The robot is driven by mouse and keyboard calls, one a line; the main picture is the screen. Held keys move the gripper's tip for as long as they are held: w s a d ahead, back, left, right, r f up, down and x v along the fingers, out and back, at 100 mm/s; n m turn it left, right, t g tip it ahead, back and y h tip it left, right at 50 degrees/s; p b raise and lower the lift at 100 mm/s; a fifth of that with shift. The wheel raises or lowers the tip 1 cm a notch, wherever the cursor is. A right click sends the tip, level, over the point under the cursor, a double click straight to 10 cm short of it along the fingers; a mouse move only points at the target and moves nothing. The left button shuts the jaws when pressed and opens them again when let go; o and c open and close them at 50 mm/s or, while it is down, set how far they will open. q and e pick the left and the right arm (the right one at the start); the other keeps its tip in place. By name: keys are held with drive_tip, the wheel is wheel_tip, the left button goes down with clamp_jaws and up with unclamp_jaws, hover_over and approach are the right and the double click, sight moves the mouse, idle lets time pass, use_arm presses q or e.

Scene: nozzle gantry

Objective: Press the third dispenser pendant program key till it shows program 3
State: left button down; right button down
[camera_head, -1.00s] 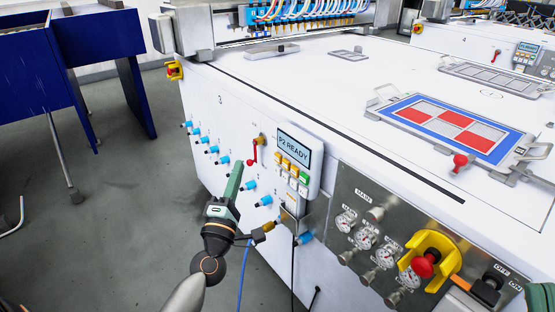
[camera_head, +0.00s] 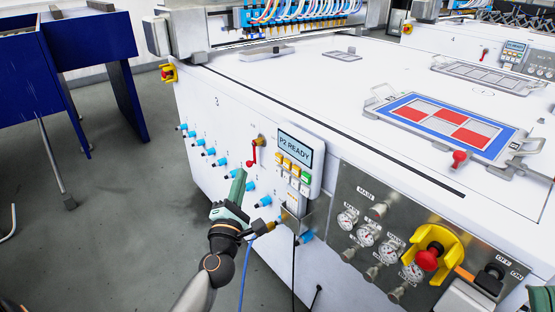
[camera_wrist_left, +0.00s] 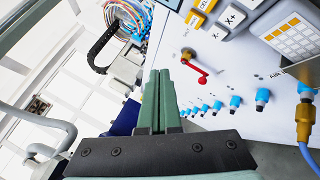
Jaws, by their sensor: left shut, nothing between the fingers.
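The dispenser pendant (camera_head: 301,157) hangs on the front of the white machine. Its screen (camera_head: 294,148) reads "P2 READY". Below the screen are yellow-orange, white and green keys (camera_head: 288,166); labels are too small to read there. The closed fingertips also show in the left wrist view (camera_wrist_left: 158,74). A green part of mine shows at the bottom right; no right fingers are visible.
A red lever (camera_head: 253,150) sits just left of the pendant. Blue fittings (camera_head: 207,151) line the machine front. A gauge panel (camera_head: 350,195) with a red emergency knob (camera_head: 428,259) is to the right. A second pendant (camera_head: 514,51) stands far back. Blue cable hangs below.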

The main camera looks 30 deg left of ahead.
sight(279, 158)
use_arm(q)
drive_tip(key=w+d+b, duration=0.1)
drive_tip(key=w+d, duration=0.2)
drive_tip(key=w, duration=0.4)
idle(2.0)
drive_tip(key=shift+w+d, duration=0.2)
drive_tip(key=shift+w, duration=0.2)
drive_tip(key=shift+w+d, duration=0.2)
drive_tip(key=shift+w, duration=0.3)
idle(0.6)
drive_tip(key=shift+s, duration=0.1)
drive_tip(key=shift+s+a+p, duration=0.35)
drive_tip(key=shift+s, duration=0.45)
